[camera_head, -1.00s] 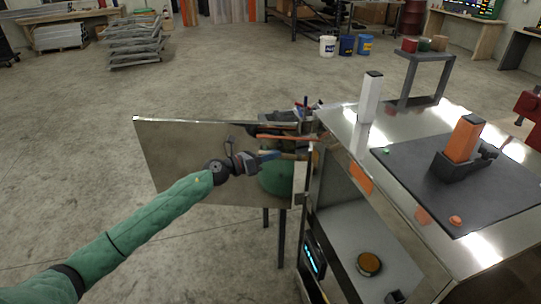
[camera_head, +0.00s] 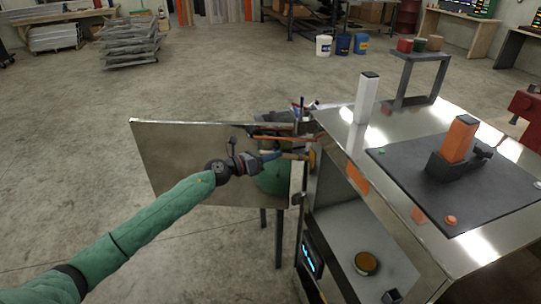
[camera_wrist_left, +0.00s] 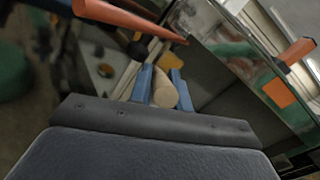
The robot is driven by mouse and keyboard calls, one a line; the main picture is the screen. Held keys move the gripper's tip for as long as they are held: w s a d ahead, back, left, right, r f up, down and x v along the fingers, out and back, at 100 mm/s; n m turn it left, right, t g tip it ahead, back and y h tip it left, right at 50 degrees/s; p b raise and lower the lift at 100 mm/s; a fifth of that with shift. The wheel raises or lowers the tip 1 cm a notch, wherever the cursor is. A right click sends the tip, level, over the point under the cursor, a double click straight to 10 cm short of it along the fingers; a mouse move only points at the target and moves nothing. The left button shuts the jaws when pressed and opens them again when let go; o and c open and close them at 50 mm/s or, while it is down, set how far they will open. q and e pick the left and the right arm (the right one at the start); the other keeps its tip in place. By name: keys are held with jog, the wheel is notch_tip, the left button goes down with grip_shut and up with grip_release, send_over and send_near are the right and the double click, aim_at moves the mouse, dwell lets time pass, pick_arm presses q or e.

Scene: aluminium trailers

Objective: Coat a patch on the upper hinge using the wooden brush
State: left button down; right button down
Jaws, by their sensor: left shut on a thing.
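My left gripper (camera_head: 274,156) is in front of the open metal door (camera_head: 175,160), near its hinged edge. It is shut on the wooden brush (camera_head: 296,156), whose pale handle points right toward the cabinet's front edge. In the left wrist view, the blue fingers (camera_wrist_left: 163,88) hold the round wooden handle (camera_wrist_left: 163,97). A yellow-brown piece shows just beyond the fingers; I cannot tell if it is the brush head. The upper hinge cannot be made out clearly behind the brush, nor can contact with it. My right gripper is not in view.
The metal cabinet (camera_head: 405,215) stands at right, with a black mat (camera_head: 480,205) and an orange block (camera_head: 460,138) on top. Inside is a shelf with a round amber tin (camera_head: 365,263). An orange bar (camera_wrist_left: 115,17) crosses near the gripper.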

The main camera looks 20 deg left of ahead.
pick_arm(q)
jog(key=shift+s+d+f, duration=0.1)
jog(key=shift+s+d, duration=0.15)
jog(key=shift+s, duration=0.05)
jog(key=shift+w+a, duration=0.2)
jog(key=shift+w, duration=0.15)
dwell(1.2)
